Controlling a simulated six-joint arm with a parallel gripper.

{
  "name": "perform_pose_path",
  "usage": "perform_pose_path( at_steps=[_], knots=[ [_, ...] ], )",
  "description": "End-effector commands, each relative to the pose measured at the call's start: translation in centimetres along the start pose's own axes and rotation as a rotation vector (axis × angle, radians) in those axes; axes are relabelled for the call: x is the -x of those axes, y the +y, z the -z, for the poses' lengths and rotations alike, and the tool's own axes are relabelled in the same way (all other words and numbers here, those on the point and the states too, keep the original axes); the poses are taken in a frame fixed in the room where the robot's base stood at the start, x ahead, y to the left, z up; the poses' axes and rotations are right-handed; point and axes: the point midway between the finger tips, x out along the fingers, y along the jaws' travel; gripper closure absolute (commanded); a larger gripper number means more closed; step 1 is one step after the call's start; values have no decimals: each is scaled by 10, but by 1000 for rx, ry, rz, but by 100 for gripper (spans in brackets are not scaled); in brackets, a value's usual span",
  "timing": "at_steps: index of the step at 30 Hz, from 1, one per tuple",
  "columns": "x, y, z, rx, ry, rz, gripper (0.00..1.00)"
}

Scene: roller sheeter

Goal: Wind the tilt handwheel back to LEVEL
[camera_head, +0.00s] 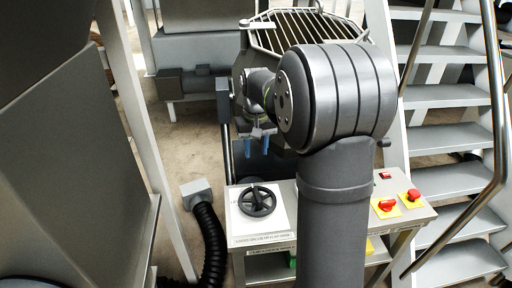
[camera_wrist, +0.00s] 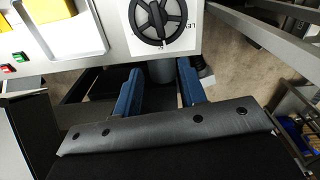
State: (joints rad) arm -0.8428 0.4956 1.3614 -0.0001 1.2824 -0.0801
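The black tilt handwheel (camera_head: 257,201) is mounted on a white plate on top of the grey control box, at the box's left end. It also shows at the top of the wrist view (camera_wrist: 158,18), with part of a label reading "LE" beside it. My gripper (camera_head: 259,142) hangs behind and above the handwheel, apart from it. In the wrist view its two blue fingers (camera_wrist: 160,88) are spread with nothing between them. The wheel's pointer position cannot be read. My arm hides part of the box's middle.
Metal stairs with a handrail (camera_head: 497,130) stand to the right. A black corrugated hose (camera_head: 212,240) runs left of the box.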

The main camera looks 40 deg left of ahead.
Motion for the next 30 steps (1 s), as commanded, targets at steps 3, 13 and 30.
perform_pose_path(
  at_steps=[3, 13, 30],
  knots=[
    [3, 0, 0, 0, 0, 0, 62],
    [3, 0, 0, 0, 0, 0, 62],
    [-10, 45, -11, -874, -126, 189, 13]
  ],
)
